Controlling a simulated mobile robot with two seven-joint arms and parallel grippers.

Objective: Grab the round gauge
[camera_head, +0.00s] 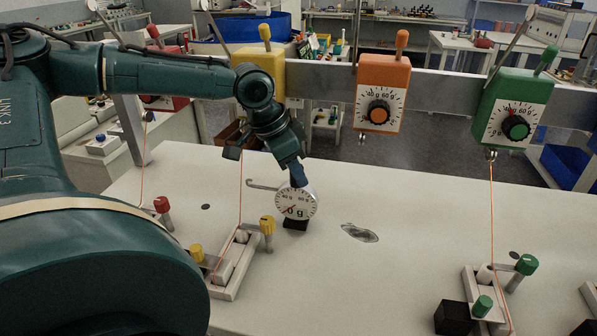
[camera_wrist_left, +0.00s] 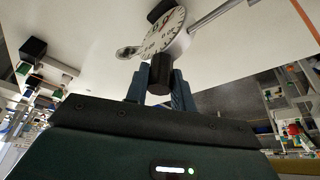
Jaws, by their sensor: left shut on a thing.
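The round gauge (camera_head: 296,203) has a white dial with black numbers, a green digit and a red needle. It is upright at the middle of the white table, and a thin metal hook sticks out to its left. My left gripper (camera_head: 297,176) comes down from above and is shut on the gauge's top knob. In the left wrist view the fingers (camera_wrist_left: 161,88) close on the dark knob, with the gauge's dial (camera_wrist_left: 163,32) beyond them. A dark block shows under the dial; I cannot tell whether the gauge rests on it. My right gripper is not in view.
An orange timer box (camera_head: 382,95) and a green one (camera_head: 513,108) hang on a metal rail behind. Cord-and-clamp fixtures stand left (camera_head: 235,262) and right (camera_head: 485,290). A black cube (camera_head: 453,317) is at the front right. The table's middle is mostly clear.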

